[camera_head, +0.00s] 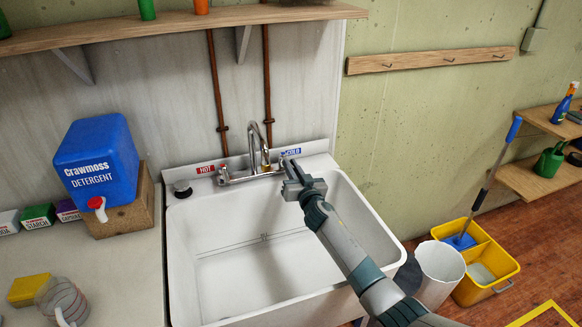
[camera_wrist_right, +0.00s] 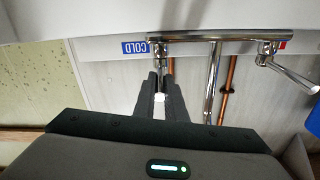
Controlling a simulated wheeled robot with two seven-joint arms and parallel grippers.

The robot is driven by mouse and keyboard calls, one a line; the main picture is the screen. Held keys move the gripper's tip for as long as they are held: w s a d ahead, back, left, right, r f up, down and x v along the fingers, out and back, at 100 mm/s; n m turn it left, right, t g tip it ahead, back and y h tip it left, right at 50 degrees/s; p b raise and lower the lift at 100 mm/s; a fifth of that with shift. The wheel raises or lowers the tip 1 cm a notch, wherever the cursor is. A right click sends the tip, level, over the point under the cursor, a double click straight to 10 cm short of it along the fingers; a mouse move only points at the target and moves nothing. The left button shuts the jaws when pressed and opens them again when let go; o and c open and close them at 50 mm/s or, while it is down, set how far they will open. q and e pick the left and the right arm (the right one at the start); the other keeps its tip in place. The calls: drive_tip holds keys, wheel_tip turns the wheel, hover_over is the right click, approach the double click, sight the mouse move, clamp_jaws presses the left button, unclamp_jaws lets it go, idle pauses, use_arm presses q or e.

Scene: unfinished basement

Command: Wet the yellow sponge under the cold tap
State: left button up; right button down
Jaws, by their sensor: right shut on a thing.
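The yellow sponge (camera_head: 29,289) lies on the counter at the left of the head view. My right gripper (camera_head: 300,178) is at the right end of the chrome tap (camera_head: 262,150), beside the blue COLD label (camera_head: 291,152). In the right wrist view, which is upside down, my right gripper (camera_wrist_right: 158,88) is shut on the cold tap handle (camera_wrist_right: 164,70); its fingers hide part of it. The spout (camera_wrist_right: 213,85) stands beside it. No water stream shows in the white sink (camera_head: 220,285). My left gripper is out of view.
A blue detergent container (camera_head: 97,160) stands on a block left of the sink. A see-through ribbed mug (camera_head: 62,302) stands close beside the sponge. A wooden shelf (camera_head: 150,30) runs above. A yellow mop bucket (camera_head: 488,255) and pale bin (camera_head: 438,272) stand at right.

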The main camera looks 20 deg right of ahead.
drive_tip(key=d+n+y+p, duration=0.1)
drive_tip(key=y, duration=0.1)
drive_tip(key=d+n+y+p, duration=0.1)
drive_tip(key=n+y, duration=0.1)
drive_tip(key=shift+w+g, duration=0.15)
drive_tip(key=shift+g, duration=0.15)
drive_tip(key=shift+a, duration=0.1)
drive_tip(key=c, duration=1.8)
unclamp_jaws()
drive_tip(key=b+v, duration=0.2)
drive_tip(key=v, duration=1.5)
drive_tip(key=shift+d, duration=0.25)
